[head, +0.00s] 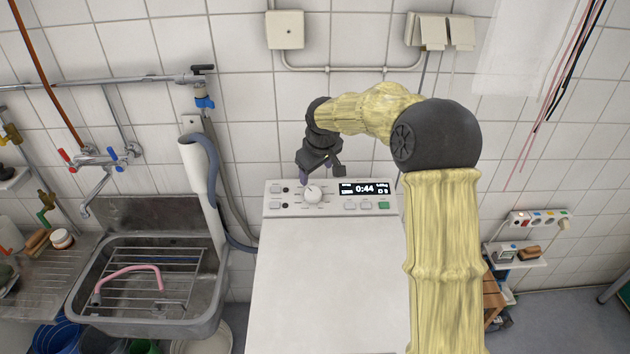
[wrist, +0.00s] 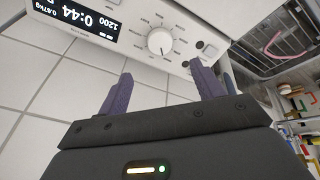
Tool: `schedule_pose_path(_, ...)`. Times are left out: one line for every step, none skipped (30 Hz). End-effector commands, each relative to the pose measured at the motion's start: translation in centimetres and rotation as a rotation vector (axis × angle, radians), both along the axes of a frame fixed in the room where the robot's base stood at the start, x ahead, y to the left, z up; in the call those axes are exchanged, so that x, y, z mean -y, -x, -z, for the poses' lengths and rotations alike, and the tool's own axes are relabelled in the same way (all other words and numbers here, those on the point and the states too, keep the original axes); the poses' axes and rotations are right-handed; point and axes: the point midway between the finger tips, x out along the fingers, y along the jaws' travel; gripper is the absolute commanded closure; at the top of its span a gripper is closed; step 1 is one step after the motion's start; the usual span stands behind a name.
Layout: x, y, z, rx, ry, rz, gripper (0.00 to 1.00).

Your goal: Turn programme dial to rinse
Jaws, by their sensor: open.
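The washing machine (head: 318,285) stands against the tiled wall with its control panel along the back of its top. The white programme dial (head: 312,193) sits left of the lit display (head: 364,188), which reads 0:44. In the wrist view the dial (wrist: 161,41) shows with its ring of marks, too small to read. My gripper (head: 318,178) is just behind and above the panel, near the dial. In the wrist view its two purple fingers (wrist: 160,85) are apart, with nothing between them and the dial beyond their tips.
A metal sink (head: 150,285) with a rack and pink hose stands left of the machine. A grey drain hose (head: 213,170) runs between them. A shelf (head: 515,255) with small items and a socket strip (head: 538,219) are at the right. The machine's top is clear.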

Motion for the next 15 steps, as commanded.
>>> schedule_pose_path(0.1, 0.3, -1.1, 0.004, 0.0, 0.0, 0.33)
schedule_pose_path(0.1, 0.5, -1.6, 0.004, 0.0, 0.001, 0.33)
schedule_pose_path(0.2, 0.8, -2.4, 0.004, 0.0, 0.001, 0.33)
schedule_pose_path(0.2, 1.0, -2.8, 0.004, -0.001, 0.001, 0.33)
schedule_pose_path(0.3, 1.2, -3.3, 0.003, 0.0, 0.002, 0.33)
schedule_pose_path(0.3, 1.4, -3.9, 0.003, 0.001, 0.001, 0.33)
schedule_pose_path(0.4, 1.5, -4.2, 0.003, 0.001, 0.001, 0.33)
schedule_pose_path(0.4, 1.7, -4.5, 0.002, 0.001, 0.0, 0.33)
schedule_pose_path(0.4, 1.8, -4.9, 0.001, 0.0, 0.001, 0.33)
schedule_pose_path(0.4, 1.9, -5.1, 0.001, 0.0, 0.001, 0.33)
schedule_pose_path(0.5, 2.0, -5.2, 0.001, 0.0, 0.001, 0.33)
schedule_pose_path(0.5, 2.0, -5.3, 0.001, 0.0, 0.001, 0.33)
schedule_pose_path(0.5, 2.1, -5.4, 0.0, 0.0, 0.001, 0.33)
schedule_pose_path(0.5, 2.1, -5.4, 0.0, 0.0, 0.001, 0.33)
schedule_pose_path(0.5, 2.1, -5.4, -0.001, 0.0, 0.001, 0.33)
